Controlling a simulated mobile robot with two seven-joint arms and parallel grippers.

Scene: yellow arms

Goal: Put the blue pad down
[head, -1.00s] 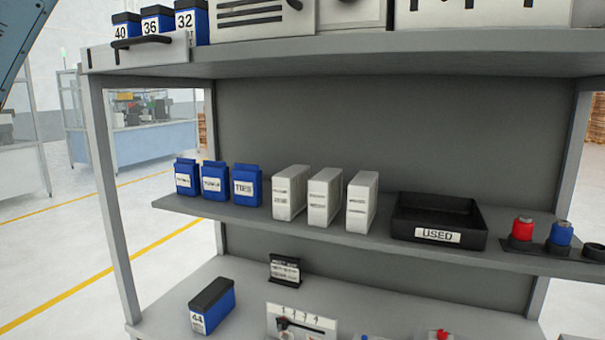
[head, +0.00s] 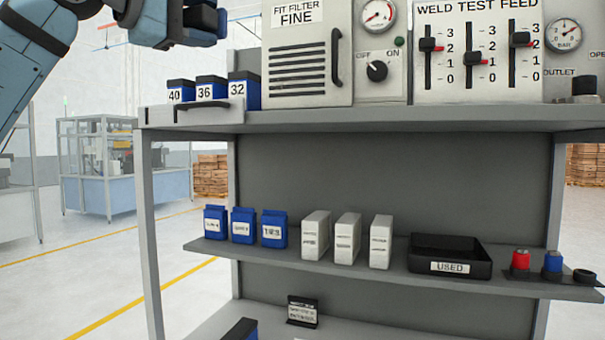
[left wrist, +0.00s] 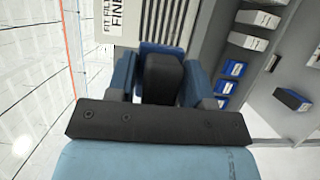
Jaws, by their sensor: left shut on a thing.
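My left gripper (head: 188,22) is at the top of the head view, above and left of the workbench's top shelf. It is shut on the blue pad (head: 207,20), which is partly cut off by the picture's top edge and partly hidden by the fingers. In the left wrist view the gripper (left wrist: 160,82) shows from behind, with a black block between its fingers and a blue part of the pad (left wrist: 160,48) just beyond. The pad is in the air, apart from the shelves. My right gripper is not in view.
Blue boxes marked 40, 36 and 32 (head: 210,90) stand on the top shelf's left end, beside the fit filter panel (head: 308,85). The middle shelf holds three blue boxes (head: 242,226), three white boxes (head: 345,238) and the black USED tray (head: 449,269). Bare shelf shows between them.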

